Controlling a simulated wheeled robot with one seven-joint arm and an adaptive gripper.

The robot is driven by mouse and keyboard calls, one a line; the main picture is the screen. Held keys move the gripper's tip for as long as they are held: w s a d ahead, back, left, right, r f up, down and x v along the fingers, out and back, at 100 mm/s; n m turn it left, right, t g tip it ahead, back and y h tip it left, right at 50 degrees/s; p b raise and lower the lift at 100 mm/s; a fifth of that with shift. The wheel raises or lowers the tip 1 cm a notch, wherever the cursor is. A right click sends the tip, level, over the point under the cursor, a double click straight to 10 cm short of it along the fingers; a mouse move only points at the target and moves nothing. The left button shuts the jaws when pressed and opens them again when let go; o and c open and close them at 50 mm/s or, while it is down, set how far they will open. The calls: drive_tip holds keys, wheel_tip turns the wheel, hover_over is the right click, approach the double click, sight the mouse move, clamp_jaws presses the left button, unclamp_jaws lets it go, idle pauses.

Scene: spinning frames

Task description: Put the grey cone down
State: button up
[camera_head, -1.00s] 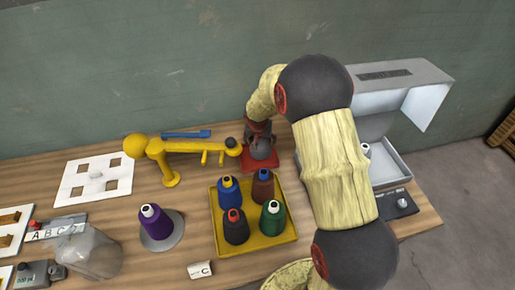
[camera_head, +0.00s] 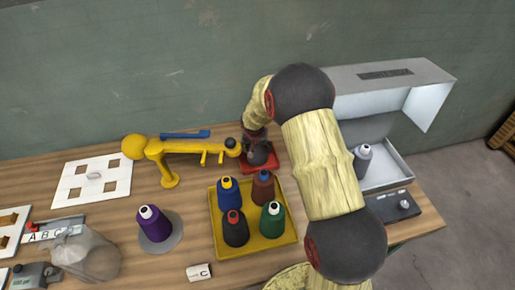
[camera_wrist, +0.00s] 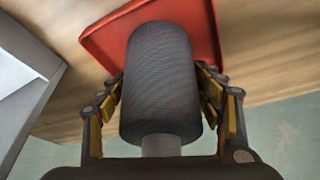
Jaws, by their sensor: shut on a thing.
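My gripper (camera_wrist: 165,98) is shut on a dark grey cone (camera_wrist: 160,60), with yellow-padded fingers on both sides of it. In the wrist view the cone's far end overlaps a red square tray (camera_wrist: 100,40). In the head view the held cone (camera_head: 259,155) shows partly, low over the red tray (camera_head: 272,167), with my gripper (camera_head: 256,143) and arm coming down from above. I cannot tell whether its base touches the tray. A lighter grey cone (camera_head: 362,163) stands in the white open box (camera_head: 395,168) at the right.
A yellow arm-like stand (camera_head: 180,147) ends close to the left of my gripper. A yellow tray (camera_head: 262,243) with several coloured cones lies in front. A purple cone (camera_head: 153,224) stands on a grey disc (camera_head: 176,238).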

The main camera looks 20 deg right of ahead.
drive_tip(key=o, duration=1.7)
drive_tip(key=s+a+r+n+p, duration=0.1)
drive_tip(key=s+a+r, duration=0.2)
drive_tip(key=s+r, duration=0.5)
drive_tip(key=s+a+r+n+p, duration=0.15)
drive_tip(key=s+r, duration=0.35)
drive_tip(key=r, duration=0.7)
drive_tip(key=s+a+r+n, duration=0.1)
drive_tip(key=s+a+r, duration=0.2)
drive_tip(key=s+r, duration=0.5)
drive_tip(key=s+a+r+n+t+y, duration=0.1)
drive_tip(key=s+a+r, duration=0.2)
drive_tip(key=s, duration=0.5)
drive_tip(key=s+a+r+n+y, duration=0.1)
drive_tip(key=s+a+r+n, duration=0.1)
drive_tip(key=s, duration=0.6)
drive_tip(key=shift+s+a+r+t+y, duration=0.15)
drive_tip(key=shift+a+r+t+y, duration=0.15)
drive_tip(key=shift+a+r+t, duration=0.15)
